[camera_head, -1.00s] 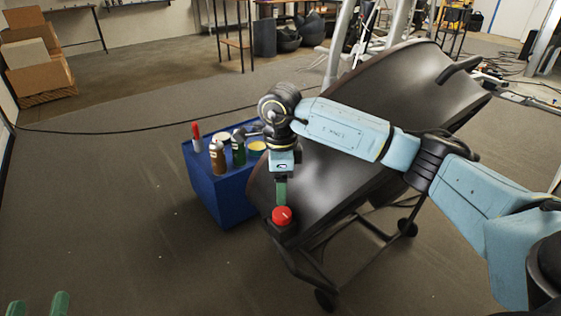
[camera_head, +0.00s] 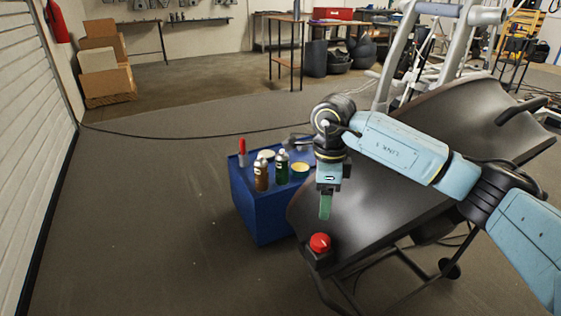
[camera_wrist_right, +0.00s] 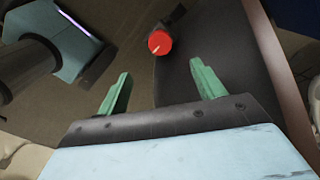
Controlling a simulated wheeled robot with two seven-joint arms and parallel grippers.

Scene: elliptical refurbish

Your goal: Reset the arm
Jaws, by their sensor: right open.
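My right arm comes in from the right of the head view, with its gripper (camera_head: 325,206) pointing down above the near corner of a dark curved panel. In the right wrist view the gripper (camera_wrist_right: 160,88) has its two green fingers spread wide, with nothing between them. A red round button (camera_head: 320,243) sits at the panel's near corner, below the fingertips and apart from them. The red button (camera_wrist_right: 160,43) also shows beyond the fingers in the right wrist view. My left gripper is not in the head view.
A blue box (camera_head: 262,212) stands left of the gripper, with a brown bottle (camera_head: 261,175), a green bottle (camera_head: 282,168) and a red-topped item on it. The dark panel (camera_head: 400,190) rests on a wheeled frame. Open floor lies at left.

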